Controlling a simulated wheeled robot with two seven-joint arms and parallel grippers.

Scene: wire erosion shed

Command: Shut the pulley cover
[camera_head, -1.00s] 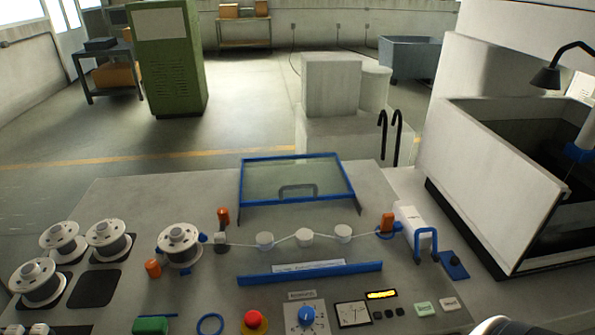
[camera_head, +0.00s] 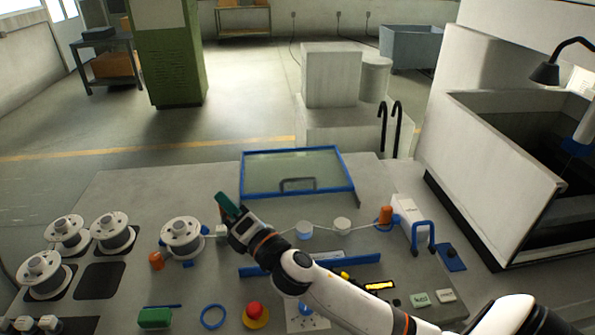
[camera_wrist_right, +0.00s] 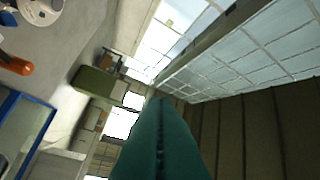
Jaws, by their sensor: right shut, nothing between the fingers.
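The pulley cover is a clear panel in a blue frame (camera_head: 243,180) with a dark handle (camera_head: 298,184). It stands open behind the row of white pulleys (camera_head: 304,230) in the head view. Part of its blue frame seems to show at the left edge of the right wrist view (camera_wrist_right: 42,128). My right gripper (camera_head: 226,205) has green fingers, shut and empty, above the deck left of the cover and apart from it. The fingers also show in the wrist view (camera_wrist_right: 160,140). My right arm hides some pulleys and part of the blue front strip (camera_head: 350,259). My left gripper is out of view.
Wire spools (camera_head: 182,237) stand on the left of the deck. An orange post (camera_head: 385,214) and a white block with a blue bracket (camera_head: 412,222) are at the right. A red button (camera_head: 255,311) and other controls line the front. The deck behind the spools is clear.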

